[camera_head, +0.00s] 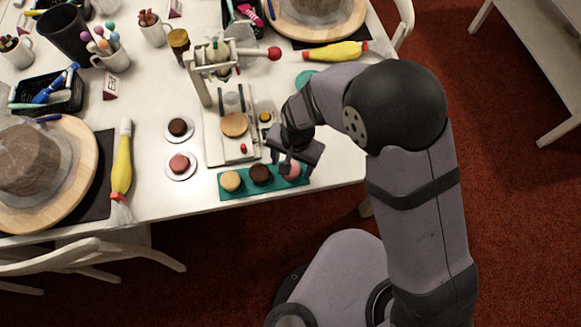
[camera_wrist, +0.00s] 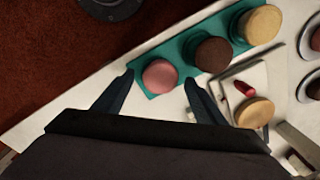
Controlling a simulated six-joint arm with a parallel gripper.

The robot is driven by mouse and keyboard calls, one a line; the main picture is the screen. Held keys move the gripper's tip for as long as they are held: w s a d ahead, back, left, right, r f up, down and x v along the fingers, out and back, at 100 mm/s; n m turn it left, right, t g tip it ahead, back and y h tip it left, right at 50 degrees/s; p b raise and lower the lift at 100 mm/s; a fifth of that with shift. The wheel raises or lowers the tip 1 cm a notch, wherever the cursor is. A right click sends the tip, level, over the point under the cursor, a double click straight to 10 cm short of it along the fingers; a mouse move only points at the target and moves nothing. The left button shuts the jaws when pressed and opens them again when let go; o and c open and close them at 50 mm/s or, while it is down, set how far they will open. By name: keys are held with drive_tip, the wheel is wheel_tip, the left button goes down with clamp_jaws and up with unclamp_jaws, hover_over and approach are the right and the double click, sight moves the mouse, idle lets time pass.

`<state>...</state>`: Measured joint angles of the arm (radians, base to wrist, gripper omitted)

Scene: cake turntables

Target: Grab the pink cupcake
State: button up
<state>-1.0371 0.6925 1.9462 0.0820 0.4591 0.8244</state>
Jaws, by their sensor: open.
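The pink cupcake (camera_wrist: 160,76) stands at one end of a teal tray (camera_wrist: 176,52), between and just beyond my open fingers in the wrist view. In the head view the pink cupcake (camera_head: 291,171) is partly hidden by my gripper (camera_head: 287,166), which is over the tray's right end. My gripper (camera_wrist: 158,92) also shows in the wrist view, open and empty, with a dark finger on either side of the cupcake. A dark brown cupcake (camera_head: 261,174) and a pale yellow one (camera_head: 230,181) stand on the same tray to the left.
Another pink cake (camera_head: 180,163) and a dark one (camera_head: 178,127) sit on small white saucers to the left. A white press stand (camera_head: 206,90) with a tan disc (camera_head: 234,125) stands behind the tray. The table's front edge is close to the tray.

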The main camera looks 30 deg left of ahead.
drive_tip(key=shift+f, duration=0.1)
drive_tip(key=c, duration=1.1)
drive_tip(key=shift+c, duration=0.2)
wheel_tip(320, 180, up, 10)
drive_tip(key=b, duration=0.1)
drive_tip(key=shift+b, duration=0.35)
